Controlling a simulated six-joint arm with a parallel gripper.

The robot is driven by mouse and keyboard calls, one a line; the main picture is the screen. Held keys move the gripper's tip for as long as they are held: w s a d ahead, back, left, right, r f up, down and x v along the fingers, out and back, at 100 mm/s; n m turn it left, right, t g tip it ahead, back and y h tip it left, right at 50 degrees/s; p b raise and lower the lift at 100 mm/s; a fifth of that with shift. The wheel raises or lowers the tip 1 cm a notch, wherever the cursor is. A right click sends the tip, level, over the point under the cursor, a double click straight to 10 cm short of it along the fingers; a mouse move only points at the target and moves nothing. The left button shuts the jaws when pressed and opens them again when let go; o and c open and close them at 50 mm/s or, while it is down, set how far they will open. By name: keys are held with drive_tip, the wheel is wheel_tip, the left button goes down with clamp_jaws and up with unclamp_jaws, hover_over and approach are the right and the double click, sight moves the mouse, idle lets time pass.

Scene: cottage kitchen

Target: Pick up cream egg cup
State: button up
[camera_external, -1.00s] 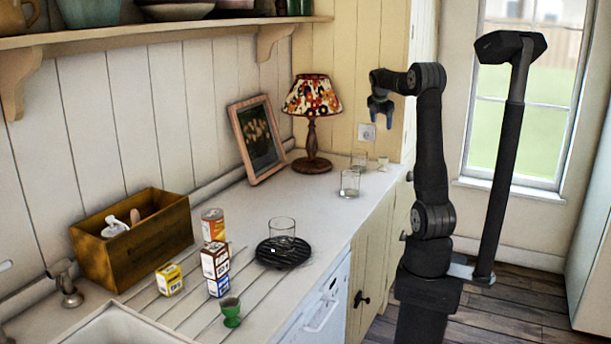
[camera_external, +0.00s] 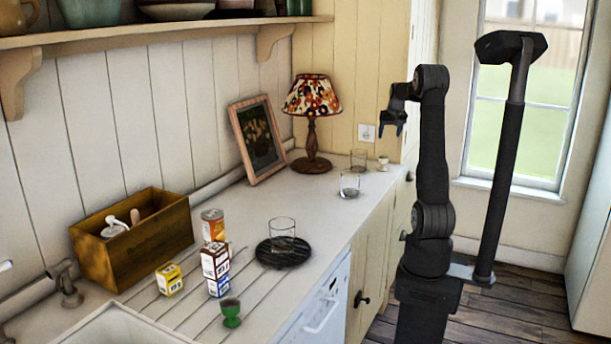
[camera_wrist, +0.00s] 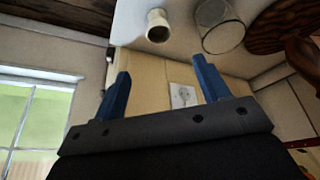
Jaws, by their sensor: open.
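The cream egg cup (camera_external: 383,163) stands small at the far right end of the counter, by the end wall. In the wrist view the cream egg cup (camera_wrist: 158,26) is near the top, beyond the fingertips and a little left of the middle. My gripper (camera_external: 396,130) is open and empty, in the air above and to the right of the egg cup. Its two blue fingers (camera_wrist: 160,77) are spread apart in the wrist view, with nothing between them. A green egg cup (camera_external: 231,312) stands at the near end of the counter.
Clear glasses (camera_external: 349,184) (camera_wrist: 219,27) stand beside the egg cup. A patterned lamp (camera_external: 312,100) and a leaning framed picture (camera_external: 257,140) stand behind. A black trivet (camera_external: 283,258) holds another glass. A wooden box (camera_external: 135,245), a can and small cartons fill the near counter.

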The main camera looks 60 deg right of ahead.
sight(383, 161)
drive_tip(key=shift+m, duration=0.3)
drive_tip(key=x, duration=1.7)
drive_tip(key=shift+d+f, duration=0.2)
drive_tip(key=shift+f, duration=0.05)
drive_tip(key=c, duration=1.1)
drive_tip(key=shift+o, duration=0.2)
drive_tip(key=shift+r, duration=0.1)
